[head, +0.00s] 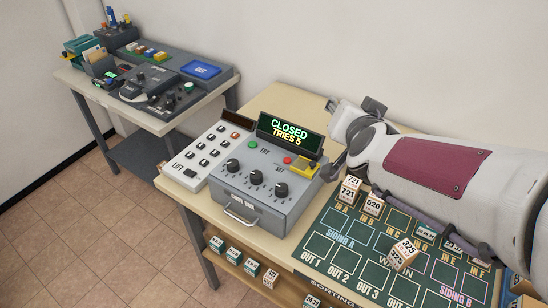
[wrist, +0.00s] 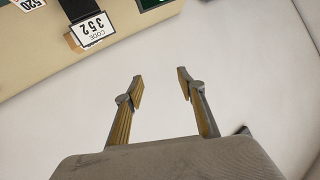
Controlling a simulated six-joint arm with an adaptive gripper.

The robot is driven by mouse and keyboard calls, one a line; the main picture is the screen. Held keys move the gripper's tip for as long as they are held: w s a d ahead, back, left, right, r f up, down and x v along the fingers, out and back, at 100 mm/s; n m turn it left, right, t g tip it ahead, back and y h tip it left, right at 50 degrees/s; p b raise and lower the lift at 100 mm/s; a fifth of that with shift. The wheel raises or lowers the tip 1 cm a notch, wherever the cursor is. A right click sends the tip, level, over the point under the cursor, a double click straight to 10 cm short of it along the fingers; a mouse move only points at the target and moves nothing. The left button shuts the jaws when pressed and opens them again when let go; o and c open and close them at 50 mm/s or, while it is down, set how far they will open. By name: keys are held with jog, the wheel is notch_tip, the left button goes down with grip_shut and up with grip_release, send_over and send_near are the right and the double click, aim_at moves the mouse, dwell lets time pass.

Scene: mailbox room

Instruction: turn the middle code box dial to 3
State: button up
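The grey code box (head: 262,208) stands on the near table, its display (head: 289,135) reading "CLOSED TRIES 5". Three black dials sit in a row on its sloped top. The middle dial (head: 253,178) lies between the left dial (head: 233,165) and the right dial (head: 281,190); their settings are too small to read. My gripper (wrist: 160,82) is open and empty in the wrist view, facing pale wall beyond the table edge. In the head view my arm is right of the box, and the fingertips cannot be made out.
A white keypad panel (head: 208,155) adjoins the box's left side. Numbered blocks, including 721 (head: 349,191) and 325 (head: 402,254), stand on the green sorting board (head: 335,250) at right. A second table (head: 150,122) with devices stands at back left. More blocks sit on a shelf below.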

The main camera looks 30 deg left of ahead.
jog(key=a+f+t, duration=0.2)
jog(key=a+f, duration=0.2)
jog(key=a, duration=0.5)
jog(key=m+t+h, duration=0.2)
jog(key=h, duration=0.2)
send_over(253, 180)
jog(key=w, duration=0.3)
jog(key=f, duration=1.1)
jog(key=shift+s+a+f, duration=0.15)
jog(key=shift+s, duration=0.1)
jog(key=s+f, duration=0.1)
jog(key=s, duration=0.1)
jog(key=s+f+t+h, duration=0.1)
jog(key=s+f, duration=0.1)
jog(key=s, duration=0.1)
jog(key=s+f+t+h, duration=0.1)
jog(key=s, duration=0.1)
jog(key=shift+s+f+n, duration=0.25)
jog(key=shift+f+n, duration=0.05)
jog(key=shift+f, duration=0.05)
jog(key=shift+s+f+h, duration=0.3)
jog(key=shift+s, duration=0.35)
jog(key=shift+w, duration=0.2)
jog(key=shift+w, duration=3.75)
